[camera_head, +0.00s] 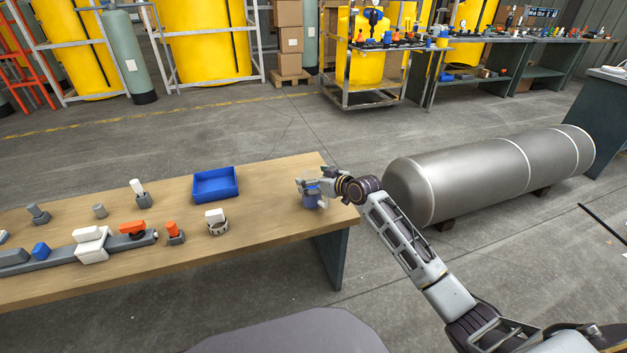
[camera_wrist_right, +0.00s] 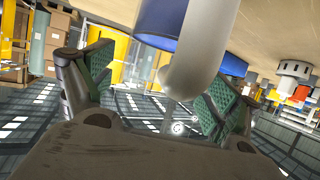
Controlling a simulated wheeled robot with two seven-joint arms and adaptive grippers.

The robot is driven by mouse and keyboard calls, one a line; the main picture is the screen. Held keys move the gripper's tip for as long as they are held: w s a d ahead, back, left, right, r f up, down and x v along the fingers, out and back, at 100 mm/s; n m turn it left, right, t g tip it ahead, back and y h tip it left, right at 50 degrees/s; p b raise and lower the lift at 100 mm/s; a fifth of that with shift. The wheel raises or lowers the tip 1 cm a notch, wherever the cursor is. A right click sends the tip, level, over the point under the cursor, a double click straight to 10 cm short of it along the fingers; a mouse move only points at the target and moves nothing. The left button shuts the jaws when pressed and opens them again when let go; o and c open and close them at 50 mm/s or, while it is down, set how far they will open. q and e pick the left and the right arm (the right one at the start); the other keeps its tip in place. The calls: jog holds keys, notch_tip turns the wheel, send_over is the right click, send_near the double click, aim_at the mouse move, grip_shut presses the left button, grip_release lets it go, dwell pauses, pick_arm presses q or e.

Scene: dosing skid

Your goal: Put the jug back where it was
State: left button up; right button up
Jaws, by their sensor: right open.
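The jug (camera_head: 309,202), blue with a pale part at its side, stands on the right end of the wooden table (camera_head: 270,222). My right gripper (camera_head: 312,186) is at the jug and hides part of it. In the right wrist view the open right gripper (camera_wrist_right: 155,85) has its green-padded fingers spread apart. A pale rounded part of the jug (camera_wrist_right: 190,55), likely its handle, lies between the fingers, with blue behind it. I cannot tell whether a finger touches it. My left gripper is not in view.
A blue tray (camera_head: 215,184) lies left of the jug. Several fittings, among them a white-and-grey one (camera_head: 217,222), stand further left. A large grey tank (camera_head: 490,175) lies on the floor to the right. The tabletop between tray and jug is clear.

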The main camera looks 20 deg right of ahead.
jog(key=shift+r, duration=0.15)
jog(key=p+v, duration=0.2)
jog(key=v, duration=0.4)
jog(key=shift+s+r, duration=0.1)
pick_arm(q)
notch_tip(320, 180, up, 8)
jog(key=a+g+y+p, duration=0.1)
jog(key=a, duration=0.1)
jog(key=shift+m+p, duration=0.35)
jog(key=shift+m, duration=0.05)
pick_arm(e)
jog(key=v, duration=0.5)
jog(key=shift+s+d+r, duration=0.15)
jog(key=shift+s, duration=0.15)
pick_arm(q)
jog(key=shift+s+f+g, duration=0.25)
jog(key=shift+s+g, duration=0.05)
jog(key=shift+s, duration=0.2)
